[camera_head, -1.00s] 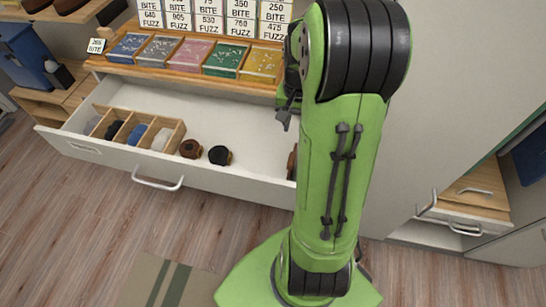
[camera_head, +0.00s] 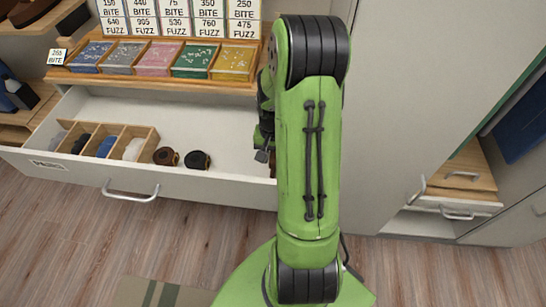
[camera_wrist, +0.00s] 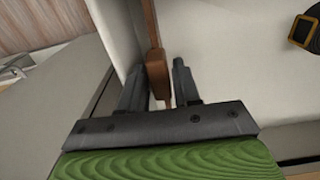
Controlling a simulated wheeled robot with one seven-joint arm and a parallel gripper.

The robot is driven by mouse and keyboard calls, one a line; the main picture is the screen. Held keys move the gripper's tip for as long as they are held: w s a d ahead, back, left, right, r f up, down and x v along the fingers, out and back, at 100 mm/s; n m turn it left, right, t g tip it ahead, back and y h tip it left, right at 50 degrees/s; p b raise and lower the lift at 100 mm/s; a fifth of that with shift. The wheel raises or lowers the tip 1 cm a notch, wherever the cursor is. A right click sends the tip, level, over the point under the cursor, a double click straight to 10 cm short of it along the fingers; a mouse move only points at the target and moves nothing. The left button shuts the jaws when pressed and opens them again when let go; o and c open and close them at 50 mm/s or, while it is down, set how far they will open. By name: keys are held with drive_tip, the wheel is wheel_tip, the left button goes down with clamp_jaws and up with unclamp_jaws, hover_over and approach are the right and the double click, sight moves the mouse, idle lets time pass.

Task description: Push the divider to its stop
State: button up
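A brown wooden piece, which looks like the divider (camera_wrist: 157,75), stands in the open drawer as a thin slat with a thicker tab at its near end. In the wrist view my gripper (camera_wrist: 160,78) has its two dark fingers apart, one on each side of this tab. Narrow gaps seem to show beside the tab; I cannot tell whether either finger touches it. In the head view my gripper (camera_head: 263,155) reaches down into the right end of the drawer (camera_head: 225,183). My arm hides most of the divider there.
A wooden compartment box (camera_head: 112,141) with dark, blue and white items fills the drawer's left end. Two round items, one brown (camera_head: 166,156) and one black (camera_head: 198,160), sit right of it. Trays of coloured pieces (camera_head: 160,58) and price cards stand above.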

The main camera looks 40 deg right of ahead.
clamp_jaws()
drive_tip(key=shift+w, duration=0.1)
drive_tip(key=w+a, duration=0.3)
drive_tip(key=w, duration=0.2)
drive_tip(key=w+a+p, duration=0.1)
drive_tip(key=w+a, duration=0.3)
drive_tip(key=w+a+p, duration=0.1)
drive_tip(key=w+a, duration=0.3)
drive_tip(key=w, duration=0.1)
drive_tip(key=shift+w+a, duration=0.2)
drive_tip(key=shift+w, duration=0.1)
unclamp_jaws()
wheel_tip(320, 180, up, 16)
drive_tip(key=p, duration=0.4)
drive_tip(key=shift+p, duration=0.4)
